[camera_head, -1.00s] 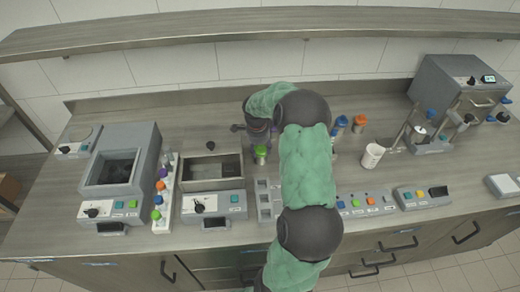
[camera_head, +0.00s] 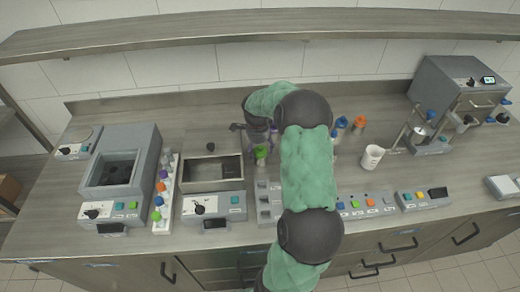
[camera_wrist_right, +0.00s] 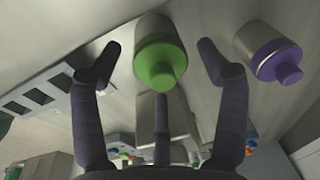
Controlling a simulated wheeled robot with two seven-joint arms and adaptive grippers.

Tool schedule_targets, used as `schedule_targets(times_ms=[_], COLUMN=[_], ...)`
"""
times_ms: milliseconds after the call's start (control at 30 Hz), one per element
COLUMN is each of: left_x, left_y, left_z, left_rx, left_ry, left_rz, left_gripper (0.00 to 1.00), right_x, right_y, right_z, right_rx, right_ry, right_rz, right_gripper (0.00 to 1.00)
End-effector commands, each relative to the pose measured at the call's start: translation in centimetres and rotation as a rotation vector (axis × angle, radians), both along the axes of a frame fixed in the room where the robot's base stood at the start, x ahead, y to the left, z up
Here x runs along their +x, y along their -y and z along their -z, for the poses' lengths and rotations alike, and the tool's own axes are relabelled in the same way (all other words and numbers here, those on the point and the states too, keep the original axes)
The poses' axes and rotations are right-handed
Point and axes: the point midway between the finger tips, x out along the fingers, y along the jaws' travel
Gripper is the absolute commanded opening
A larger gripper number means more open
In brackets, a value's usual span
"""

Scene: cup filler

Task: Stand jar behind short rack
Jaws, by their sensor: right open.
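A jar with a green cap (camera_head: 261,153) stands on the counter, left of my right forearm. My right gripper (camera_head: 258,140) is at this jar, open. In the right wrist view the green-capped jar (camera_wrist_right: 160,62) lies between the spread fingers of the gripper (camera_wrist_right: 160,60), with a gap on both sides. A jar with a purple cap (camera_wrist_right: 270,55) is just outside the right-hand finger. A short grey rack (camera_head: 266,203) with square slots is in front of the green-capped jar, partly hidden by my arm. It also shows in the right wrist view (camera_wrist_right: 38,98). My left gripper is out of view.
A white rack (camera_head: 175,205) of colour-capped vials and a grey open bath (camera_head: 212,170) stand to the left. A shelf (camera_head: 200,38) hangs behind.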

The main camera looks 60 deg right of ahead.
Motion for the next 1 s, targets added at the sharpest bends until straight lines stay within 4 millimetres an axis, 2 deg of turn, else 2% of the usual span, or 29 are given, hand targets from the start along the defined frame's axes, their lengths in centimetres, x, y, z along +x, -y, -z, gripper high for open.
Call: schedule_targets(times_ms=[200, 400, 500, 700, 1000], left_x=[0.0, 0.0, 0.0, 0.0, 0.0], left_y=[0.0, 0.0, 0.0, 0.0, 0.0], left_z=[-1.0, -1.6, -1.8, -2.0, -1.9], left_rx=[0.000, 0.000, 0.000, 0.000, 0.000], left_ry=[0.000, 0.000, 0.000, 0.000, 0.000], left_rz=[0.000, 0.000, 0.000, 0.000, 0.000], left_gripper=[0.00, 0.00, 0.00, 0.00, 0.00], right_x=[0.1, 0.1, 0.1, 0.0, 0.0], right_y=[-0.5, -1.0, -1.2, -1.3, -1.3], right_z=[-4.8, -8.3, -9.5, -10.7, -10.7], right_rx=[-0.003, -0.001, 0.000, 0.000, 0.000], right_ry=[0.003, 0.003, 0.001, 0.000, 0.000], right_rz=[-0.001, 0.000, -0.001, 0.000, 0.000], right_gripper=[0.75, 0.75, 0.75, 0.75, 0.75])
